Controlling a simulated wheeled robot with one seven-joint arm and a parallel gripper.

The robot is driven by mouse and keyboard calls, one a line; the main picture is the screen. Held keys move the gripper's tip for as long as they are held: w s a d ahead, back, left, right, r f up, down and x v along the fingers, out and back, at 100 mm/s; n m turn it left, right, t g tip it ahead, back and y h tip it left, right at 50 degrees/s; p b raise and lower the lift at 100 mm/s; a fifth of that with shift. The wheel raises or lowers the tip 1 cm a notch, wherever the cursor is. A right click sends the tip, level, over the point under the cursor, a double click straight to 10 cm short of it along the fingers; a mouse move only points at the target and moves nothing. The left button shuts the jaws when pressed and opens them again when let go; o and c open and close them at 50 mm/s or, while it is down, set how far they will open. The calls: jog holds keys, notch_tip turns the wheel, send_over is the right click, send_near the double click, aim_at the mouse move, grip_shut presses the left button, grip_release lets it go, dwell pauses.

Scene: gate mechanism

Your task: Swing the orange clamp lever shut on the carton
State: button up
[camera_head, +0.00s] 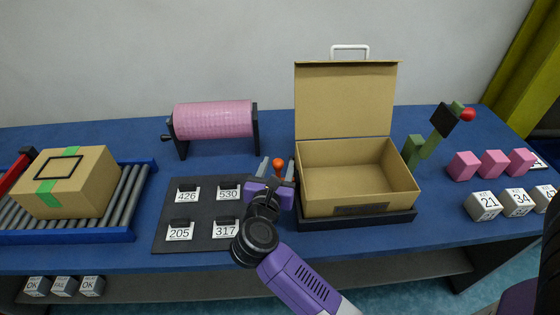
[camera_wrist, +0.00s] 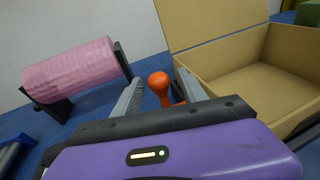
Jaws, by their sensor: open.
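The orange clamp lever shows as a round orange knob (camera_head: 278,163) just left of the open tan carton (camera_head: 345,205). In the wrist view the knob (camera_wrist: 159,82) has a short orange stem that runs down behind my gripper. My gripper (camera_head: 277,168) is open, with one grey finger on each side of the knob. Gaps show between knob and fingers in the wrist view, and I cannot tell how deep between them it sits. The carton's lid (camera_head: 346,98) stands upright at its back, and the carton rests on a black base (camera_head: 360,218). The lever's pivot is hidden.
A pink roll (camera_head: 213,120) on a black stand is behind and left. A closed, taped box (camera_head: 65,180) sits on a roller conveyor (camera_head: 128,190). A green arm with a red ball (camera_head: 467,115) stands right of the carton. Numbered tags lie on a dark mat (camera_head: 205,210).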

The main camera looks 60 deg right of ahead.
jog(key=shift+v, duration=1.7)
